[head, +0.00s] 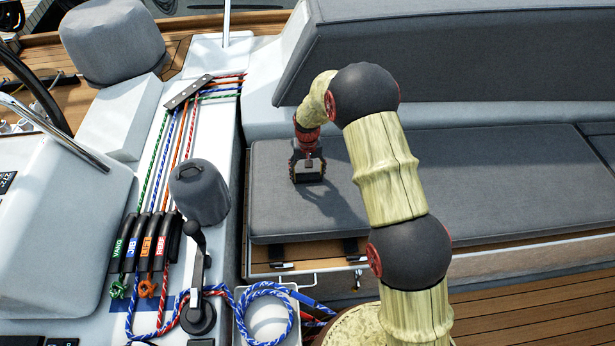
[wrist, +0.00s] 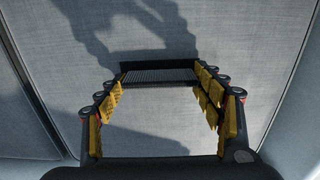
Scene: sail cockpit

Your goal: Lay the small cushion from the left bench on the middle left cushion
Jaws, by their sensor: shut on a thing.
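In the head view a flat dark-grey cushion (head: 285,210) lies at the left end of the bench, under my gripper (head: 308,172). In the wrist view the gripper (wrist: 160,105) has yellow-sided fingers and a dark ribbed piece at the far end, over grey fabric (wrist: 255,60) that carries my arm's shadow.
A grey backrest (head: 480,60) rises behind the cushions. Left of the bench are coloured ropes (head: 180,135), a covered winch (head: 200,190) and a winch handle (head: 198,250). A rope bin (head: 268,318) stands in front. Wooden floor (head: 530,310) is clear at lower right.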

